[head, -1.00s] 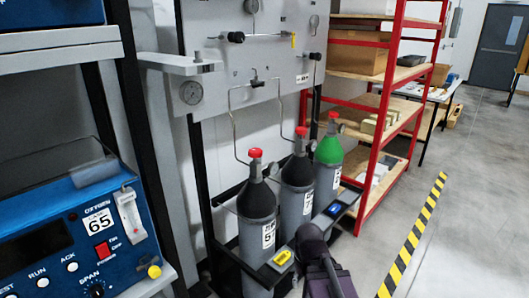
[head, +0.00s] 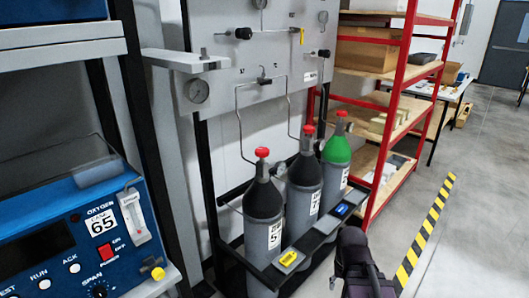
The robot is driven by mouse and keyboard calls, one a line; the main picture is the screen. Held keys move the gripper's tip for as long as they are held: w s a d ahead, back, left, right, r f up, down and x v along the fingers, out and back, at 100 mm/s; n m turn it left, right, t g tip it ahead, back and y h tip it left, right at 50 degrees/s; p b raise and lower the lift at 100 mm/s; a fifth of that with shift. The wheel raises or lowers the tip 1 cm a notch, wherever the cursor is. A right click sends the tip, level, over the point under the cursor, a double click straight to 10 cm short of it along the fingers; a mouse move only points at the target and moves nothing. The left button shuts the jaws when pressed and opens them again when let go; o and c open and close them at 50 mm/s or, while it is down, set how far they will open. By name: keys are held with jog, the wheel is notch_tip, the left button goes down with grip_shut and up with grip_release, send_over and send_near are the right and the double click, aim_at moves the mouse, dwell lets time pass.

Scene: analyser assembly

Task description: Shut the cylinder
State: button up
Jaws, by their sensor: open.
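Three gas cylinders stand upright in a row in the rack. The left cylinder (head: 263,235) and the middle cylinder (head: 303,195) are grey with black shoulders. The right cylinder (head: 336,155) has a green shoulder. Each has a red valve knob on top: left (head: 262,152), middle (head: 309,129), right (head: 342,113). I cannot tell how far any knob is turned. My gripper (head: 347,281) is at the bottom, right of the cylinders and apart from them. It is open, holds nothing that I can see, and its fingers are mostly hidden.
A black rack rail (head: 318,240) with a yellow tag (head: 288,258) and a blue tag (head: 341,210) runs before the cylinders. Behind is a grey panel (head: 225,85) with gauge and pipes. A blue analyser (head: 130,268) stands left, red shelving (head: 400,90) right. Floor (head: 480,220) is open at right.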

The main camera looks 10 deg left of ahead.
jog(key=o, duration=0.3)
jog(key=shift+o, duration=1.1)
jog(key=shift+w, duration=0.2)
jog(key=w+a+r+n+t+h+p, duration=0.1)
jog(key=w+a+r+n+t+h, duration=0.25)
jog(key=w+n, duration=0.45)
jog(key=w+a+r+n+t+h+p, duration=0.1)
jog(key=w+a+r+n+t+h, duration=0.25)
jog(key=w+n, duration=0.45)
jog(key=w+a+r+n+t, duration=0.3)
jog(key=w+a+r+n, duration=0.1)
jog(key=a, duration=0.4)
jog(key=w+a+r+n+t+y, duration=0.1)
jog(key=w+a+r+n+t, duration=0.2)
jog(key=a+n, duration=0.4)
jog(key=w+a+r+n+t, duration=0.4)
jog(key=a+r, duration=0.3)
jog(key=a, duration=0.2)
jog(key=shift+w+a+r+n+y+p, duration=0.25)
jog(key=shift+w+a+n+y+p, duration=0.2)
jog(key=shift+n, duration=0.35)
jog(key=shift+w, duration=0.15)
